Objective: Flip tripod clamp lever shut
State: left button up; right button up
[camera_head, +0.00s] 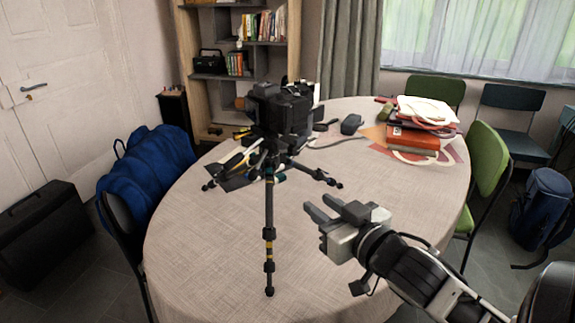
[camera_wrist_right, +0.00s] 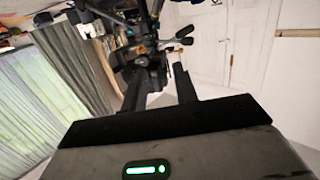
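A black tripod (camera_head: 269,210) stands on the round table, its front leg banded in yellow and its other legs spread. A bulky black camera-like head (camera_head: 283,108) sits on top. Small dark levers and knobs crowd below the head; I cannot tell which is the clamp lever or how it is set. My right gripper (camera_head: 317,203) is open and empty, right of the front leg and apart from it. In the right wrist view, the tripod's dark upper parts (camera_wrist_right: 140,48) show beyond the spread fingers (camera_wrist_right: 158,72). My left gripper is not in view.
The cloth-covered round table (camera_head: 210,270) is bare around the front leg. A small dark object (camera_head: 351,124) lies behind. Red books (camera_head: 412,138) and papers are stacked at the back right. Green chairs (camera_head: 488,160) and a blue bag (camera_head: 150,170) flank the table.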

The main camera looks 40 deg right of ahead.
aim_at(278, 148)
jog(key=shift+t, duration=0.6)
jog(key=w+r, duration=0.1)
jog(key=w, duration=0.3)
jog(key=w+d+r, duration=0.1)
jog(key=w, duration=0.4)
jog(key=w+r, duration=0.2)
jog(key=w, duration=0.3)
jog(key=shift+w+d+r+b, duration=0.1)
jog(key=shift+w+d+b, duration=0.1)
jog(key=shift+d+b, duration=0.1)
jog(key=shift+w, duration=0.7)
grip_shut()
